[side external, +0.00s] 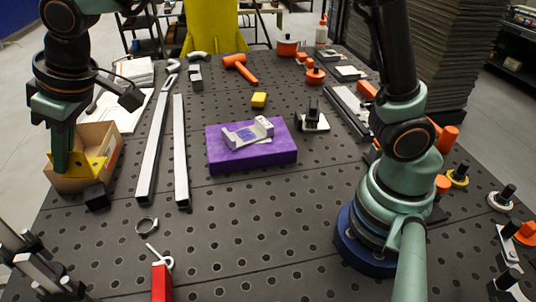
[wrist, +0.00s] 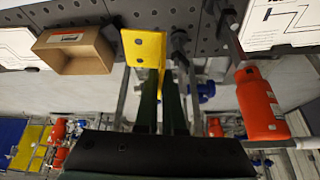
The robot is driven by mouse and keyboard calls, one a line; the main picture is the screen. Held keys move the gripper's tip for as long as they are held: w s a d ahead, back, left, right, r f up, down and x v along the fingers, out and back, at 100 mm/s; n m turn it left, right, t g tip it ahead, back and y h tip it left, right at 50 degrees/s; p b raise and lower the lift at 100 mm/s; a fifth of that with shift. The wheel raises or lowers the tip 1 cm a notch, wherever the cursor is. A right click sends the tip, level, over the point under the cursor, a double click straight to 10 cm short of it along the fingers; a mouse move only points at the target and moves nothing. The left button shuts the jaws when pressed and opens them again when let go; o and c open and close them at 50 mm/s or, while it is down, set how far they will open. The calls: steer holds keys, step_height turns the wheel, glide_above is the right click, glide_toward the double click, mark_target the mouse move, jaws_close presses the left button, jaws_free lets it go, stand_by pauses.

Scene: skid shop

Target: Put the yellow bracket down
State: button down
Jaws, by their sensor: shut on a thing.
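The yellow bracket (side external: 90,166) is at the left of the side view, in the jaws of my gripper (side external: 63,165). In the wrist view the bracket (wrist: 143,48) shows as a yellow plate with small holes at the fingertips of my gripper (wrist: 163,80), which is shut on it. An open cardboard box (side external: 108,150) is behind the bracket in the side view, partly covered by it and my gripper. In the wrist view the box (wrist: 92,58) lies left of the bracket, with a gap between them. I cannot tell the bracket's exact height.
A small black block (side external: 96,196) is beside the box. Two metal bars (side external: 181,150) lie to the right. A purple block (side external: 250,160) bearing a grey part is mid-table. White papers (side external: 125,108) lie behind the box. The perforated table (side external: 240,220) has free room at front centre.

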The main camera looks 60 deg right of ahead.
steer(key=s+a+f+n, duration=0.1)
steer(key=s+a+f, duration=0.15)
steer(key=a, duration=0.25)
steer(key=f, duration=0.9)
steer(key=w+f, duration=0.1)
steer(key=f, duration=0.4)
steer(key=shift+a+f, duration=0.1)
steer(key=shift+f, duration=2.45)
steer(key=shift+f, duration=0.1)
steer(key=c, duration=1)
jaws_free()
steer(key=shift+f, duration=0.1)
